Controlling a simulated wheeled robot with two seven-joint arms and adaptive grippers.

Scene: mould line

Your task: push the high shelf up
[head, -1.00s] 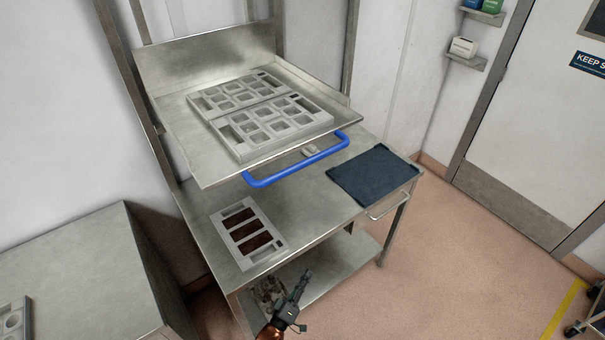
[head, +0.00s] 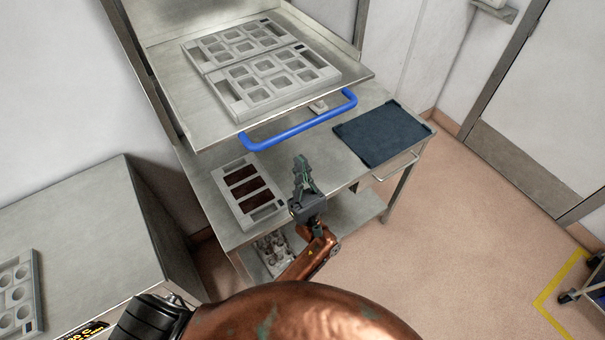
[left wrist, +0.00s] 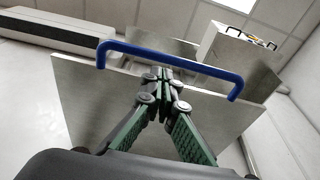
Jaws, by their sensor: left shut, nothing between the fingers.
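The high shelf (head: 178,88) is a steel tray-like shelf with a tall back plate, held above the workbench. A blue bar handle (head: 300,128) runs along its front edge. My left gripper (head: 302,162) is shut and empty, pointing up, in front of the bench and below the handle in the picture. In the left wrist view the shut fingertips (left wrist: 165,74) appear in front of the shelf's underside (left wrist: 85,100), with the blue handle (left wrist: 190,66) crossing just beyond them. I cannot tell whether they touch. My right gripper is not in view.
Two grey moulds (head: 270,82) lie on the shelf. On the bench below are a mould with dark filling (head: 246,190) and a dark blue mat (head: 382,132). A lower shelf (head: 350,212) holds another mould. A steel cabinet (head: 90,215) stands at left. The floor at right is mostly clear.

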